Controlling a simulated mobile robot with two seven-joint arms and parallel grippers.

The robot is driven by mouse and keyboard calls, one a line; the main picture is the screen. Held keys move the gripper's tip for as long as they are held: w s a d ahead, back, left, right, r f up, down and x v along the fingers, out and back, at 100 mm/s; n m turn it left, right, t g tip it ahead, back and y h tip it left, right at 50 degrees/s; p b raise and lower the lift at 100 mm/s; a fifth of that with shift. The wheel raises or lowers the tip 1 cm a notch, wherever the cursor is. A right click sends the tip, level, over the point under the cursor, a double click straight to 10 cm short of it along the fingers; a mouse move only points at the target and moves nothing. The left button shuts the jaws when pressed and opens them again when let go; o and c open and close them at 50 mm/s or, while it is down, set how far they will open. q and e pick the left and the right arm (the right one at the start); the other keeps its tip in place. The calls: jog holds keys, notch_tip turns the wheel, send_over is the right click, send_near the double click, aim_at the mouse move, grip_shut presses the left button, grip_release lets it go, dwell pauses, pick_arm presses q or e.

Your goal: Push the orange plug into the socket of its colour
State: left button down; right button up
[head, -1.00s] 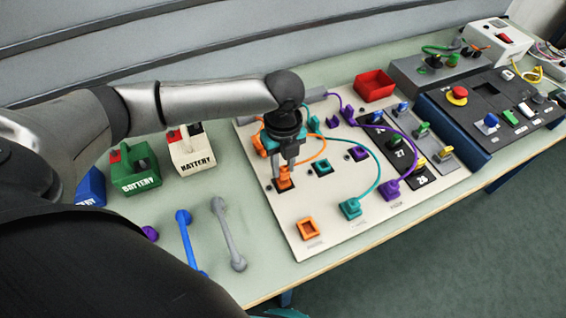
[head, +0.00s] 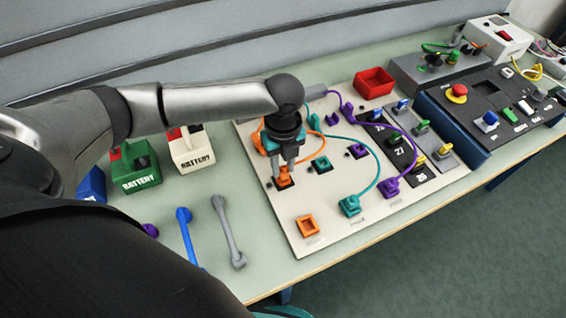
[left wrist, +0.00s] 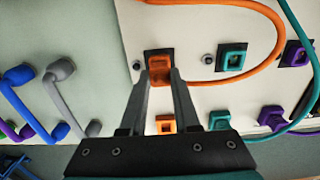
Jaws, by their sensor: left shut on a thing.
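My left gripper (head: 287,168) points down at the pale board and is shut on the orange plug (head: 284,173). The plug also shows between the fingertips in the left wrist view (left wrist: 159,70). An orange cable (head: 322,146) runs from it to the board's far-left part. The plug is at the dark-based orange socket (head: 286,185), upright as far as I can see; how deep it sits is hidden by plug and fingers. A hollow orange square frame (head: 308,226) stands empty nearer the front edge. My right gripper is not in view.
A teal socket (head: 321,165) and a purple socket (head: 357,152) lie to the right. A teal plug (head: 349,206) and a purple plug (head: 388,187) stand nearer the front, with cables arching. A red tray (head: 375,82) is behind. Blue and grey handles (head: 228,232) lie left.

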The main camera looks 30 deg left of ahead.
pick_arm(q)
jog(key=shift+f, duration=0.45)
jog(key=c, duration=0.6)
grip_release()
jog(key=shift+o, duration=0.5)
jog(key=o, duration=0.4)
notch_tip(320, 180, up, 9)
jog(key=p, duration=0.9)
jog(key=shift+f, duration=0.25)
